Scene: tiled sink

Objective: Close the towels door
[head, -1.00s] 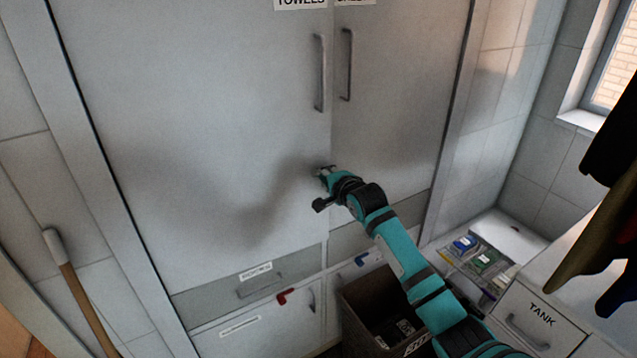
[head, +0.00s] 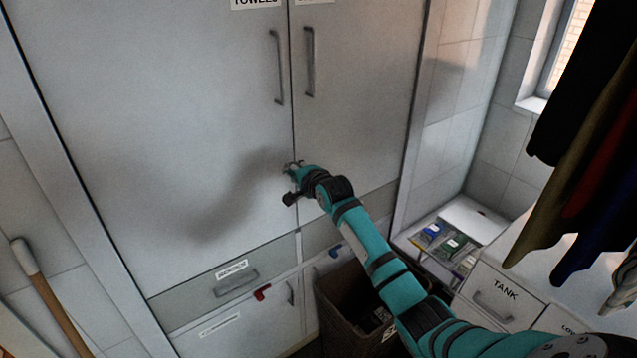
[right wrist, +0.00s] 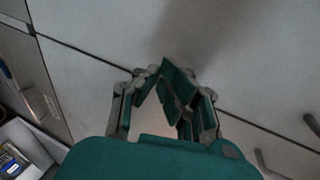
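The towels door (head: 150,110) is the large grey left door of the tall cabinet, with its label (head: 256,3) at the top. Its handle (head: 277,67) is a vertical bar near the right edge. The door looks level with the right door (head: 355,110), with only a thin dark seam between them. My right gripper (head: 291,168) is at this seam, below the handles. In the right wrist view the fingers (right wrist: 160,74) come together at the tips, with nothing visible between them. I cannot tell whether they touch the door. My left gripper is out of view.
A dark bin (head: 335,315) stands under my right arm. A counter with a TANK drawer (head: 500,293) and hanging clothes (head: 575,150) are at right. A wooden-handled tool (head: 60,315) leans at left.

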